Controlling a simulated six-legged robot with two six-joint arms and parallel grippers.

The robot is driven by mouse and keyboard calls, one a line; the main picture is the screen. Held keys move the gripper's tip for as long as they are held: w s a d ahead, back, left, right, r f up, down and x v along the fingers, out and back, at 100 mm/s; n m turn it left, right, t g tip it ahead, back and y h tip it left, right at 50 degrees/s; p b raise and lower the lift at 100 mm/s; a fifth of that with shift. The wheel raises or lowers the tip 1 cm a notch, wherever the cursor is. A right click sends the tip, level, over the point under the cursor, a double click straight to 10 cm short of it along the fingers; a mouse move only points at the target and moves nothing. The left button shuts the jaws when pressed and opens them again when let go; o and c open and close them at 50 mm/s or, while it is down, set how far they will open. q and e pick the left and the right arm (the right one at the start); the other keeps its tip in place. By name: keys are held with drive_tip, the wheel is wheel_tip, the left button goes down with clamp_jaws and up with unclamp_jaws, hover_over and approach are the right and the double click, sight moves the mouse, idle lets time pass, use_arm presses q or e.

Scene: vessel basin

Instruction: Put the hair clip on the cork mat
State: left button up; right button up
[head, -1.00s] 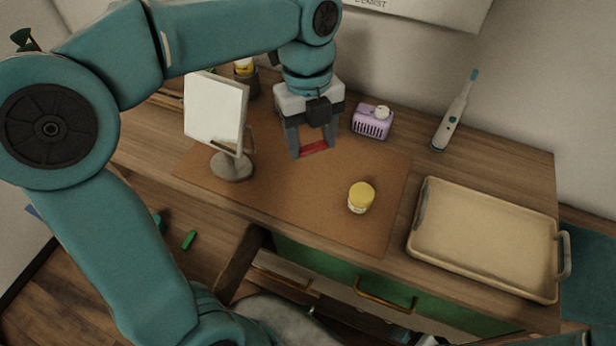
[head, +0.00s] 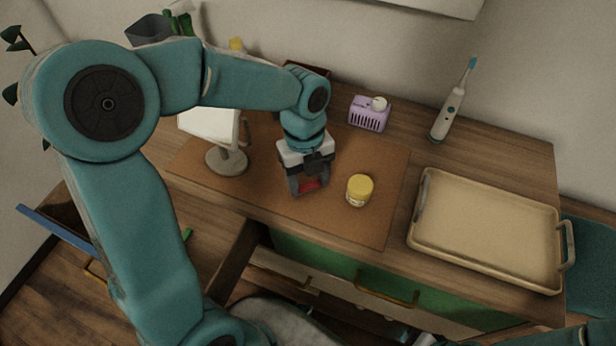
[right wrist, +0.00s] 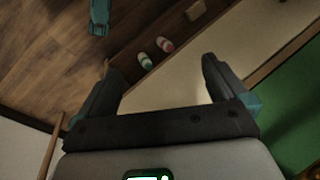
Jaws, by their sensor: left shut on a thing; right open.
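The red hair clip (head: 311,185) is between the fingers of my left gripper (head: 309,190), which is shut on it. The gripper points down over the brown cork mat (head: 340,222), left of the yellow-lidded jar. I cannot tell whether the clip touches the mat. My right gripper (right wrist: 160,85) shows in the right wrist view, open, with nothing between its fingers. It is over the area of an open drawer and the floor, away from the clip.
A yellow jar (head: 359,190) and a mirror on a round base (head: 226,160) stand on the mat. A purple basket (head: 369,115), a toothbrush (head: 450,110) and a beige tray (head: 485,230) are around it. The mat's front right part is bare. An open drawer (head: 238,265) is below.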

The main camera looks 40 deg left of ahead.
use_arm(q)
drive_tip(key=shift+f, duration=0.2)
drive_tip(key=o, duration=1)
drive_tip(key=shift+r, duration=0.1)
drive_tip(key=shift+r, duration=0.15)
wheel_tip(320, 180, up, 12)
drive_tip(key=a+p, duration=0.1)
drive_tip(key=shift+w+a+p, duration=0.15)
drive_tip(key=shift+w+p, duration=0.2)
